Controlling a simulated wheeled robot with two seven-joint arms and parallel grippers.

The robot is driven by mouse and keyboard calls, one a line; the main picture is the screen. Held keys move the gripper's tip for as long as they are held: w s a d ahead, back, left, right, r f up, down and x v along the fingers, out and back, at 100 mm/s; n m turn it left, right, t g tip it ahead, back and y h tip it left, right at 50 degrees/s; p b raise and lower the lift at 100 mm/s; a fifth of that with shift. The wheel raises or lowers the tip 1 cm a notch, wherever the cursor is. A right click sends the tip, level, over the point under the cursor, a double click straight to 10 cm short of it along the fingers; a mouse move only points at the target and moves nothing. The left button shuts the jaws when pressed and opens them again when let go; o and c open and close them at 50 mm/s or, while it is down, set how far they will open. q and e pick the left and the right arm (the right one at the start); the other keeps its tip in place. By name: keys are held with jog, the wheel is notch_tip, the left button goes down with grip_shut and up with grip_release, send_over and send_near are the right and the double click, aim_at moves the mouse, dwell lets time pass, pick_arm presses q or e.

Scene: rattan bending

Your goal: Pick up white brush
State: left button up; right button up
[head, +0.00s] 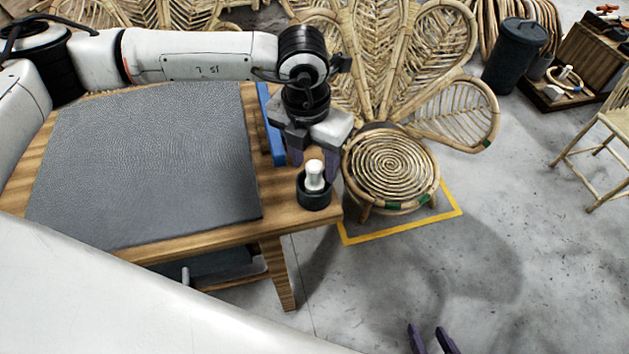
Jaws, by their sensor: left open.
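The white brush (315,172) stands upright in a dark round cup (314,200) at the right front corner of the wooden table. Only its pale upper end shows; the lower part is hidden in the cup. My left gripper (313,163) points down just above and behind the cup. Its dark purple fingers are open, one to each side of the brush top, and I cannot tell whether they touch it. My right gripper (431,340) shows only as two purple fingertips at the bottom edge, spread apart with nothing between them, over the floor.
A grey mat (150,165) covers most of the wooden table (285,215). A blue strip (271,130) lies along its right side, behind the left gripper. A rattan chair (391,167) stands close to the table's right. The floor at the lower right is clear.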

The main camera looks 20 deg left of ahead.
pick_arm(q)
jog(key=shift+f, duration=0.7)
jog(key=c, duration=1.1)
